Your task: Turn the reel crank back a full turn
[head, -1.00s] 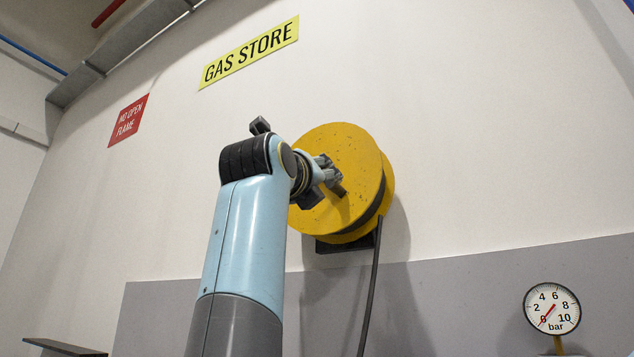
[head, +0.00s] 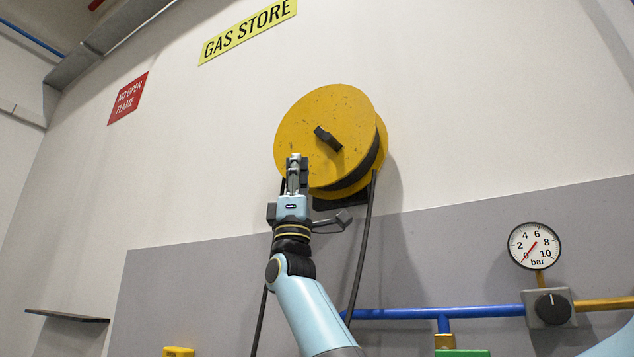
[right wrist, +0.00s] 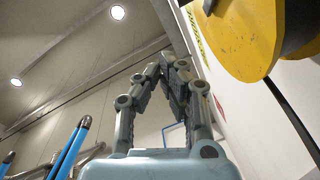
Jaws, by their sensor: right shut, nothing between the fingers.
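The yellow hose reel (head: 318,105) is mounted on the wall in the head view. Its dark crank (head: 328,138) sticks out from the face near the middle and is uncovered. My right gripper (head: 296,158) points upward in front of the reel's lower left rim, shut and empty, apart from the crank. In the right wrist view the finger ends of the right gripper (right wrist: 172,62) are close together. The reel (right wrist: 245,38) is at upper right there, beside the fingers, with a dark piece, perhaps the crank (right wrist: 208,5), at the top edge. My left gripper is not in view.
A black hose (head: 361,250) hangs from the reel. At lower right are a pressure gauge (head: 534,245), a dark knob (head: 553,308) and a blue pipe (head: 430,312). A dark shelf (head: 68,316) is at lower left.

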